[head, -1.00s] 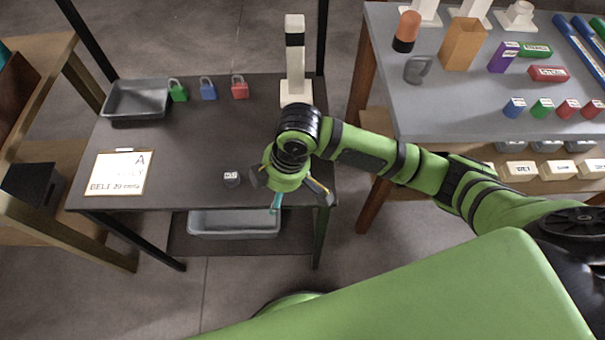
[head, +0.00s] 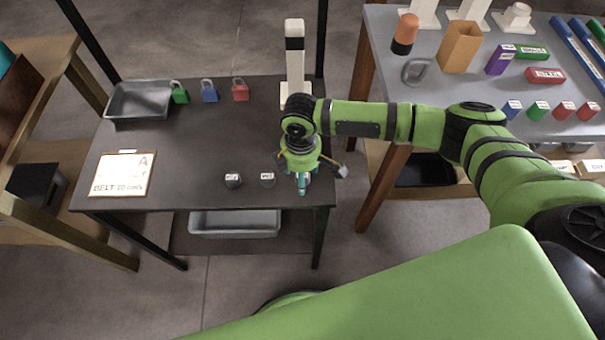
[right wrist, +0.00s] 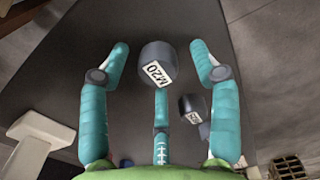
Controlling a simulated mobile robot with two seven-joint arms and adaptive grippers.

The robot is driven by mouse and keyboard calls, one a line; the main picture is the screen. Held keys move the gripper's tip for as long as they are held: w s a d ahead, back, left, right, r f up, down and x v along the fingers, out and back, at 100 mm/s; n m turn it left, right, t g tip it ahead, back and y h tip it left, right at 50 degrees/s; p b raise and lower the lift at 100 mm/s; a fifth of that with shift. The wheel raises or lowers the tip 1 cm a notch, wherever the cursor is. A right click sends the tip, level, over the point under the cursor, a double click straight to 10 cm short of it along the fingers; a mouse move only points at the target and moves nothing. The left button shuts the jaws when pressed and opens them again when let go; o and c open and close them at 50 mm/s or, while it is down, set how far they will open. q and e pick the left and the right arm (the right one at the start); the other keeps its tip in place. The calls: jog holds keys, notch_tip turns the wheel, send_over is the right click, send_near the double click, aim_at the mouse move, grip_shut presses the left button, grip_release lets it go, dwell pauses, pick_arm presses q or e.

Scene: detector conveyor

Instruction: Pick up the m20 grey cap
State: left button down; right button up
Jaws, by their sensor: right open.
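The M20 grey cap (right wrist: 158,60) shows in the right wrist view with its white label, ahead of and between my spread right fingers. No finger touches it there. A second, smaller-looking labelled cap (right wrist: 192,106) sits to its lower right. In the head view a left cap (head: 233,181) and a right cap (head: 267,180) stand near the front of the dark table (head: 190,150); their labels are too small to tell which is M20. My right gripper (head: 302,185) is open and empty, just right of both caps. My left gripper is not in view.
A white post (head: 295,65) stands behind my right gripper. A grey tray (head: 137,116) and green, blue and red padlocks (head: 209,90) line the back. A sign (head: 122,175) lies at left. The table's middle is clear. A grey bin (head: 235,222) is below.

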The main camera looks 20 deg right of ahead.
jog(key=shift+f, duration=0.1)
jog(key=c, duration=1)
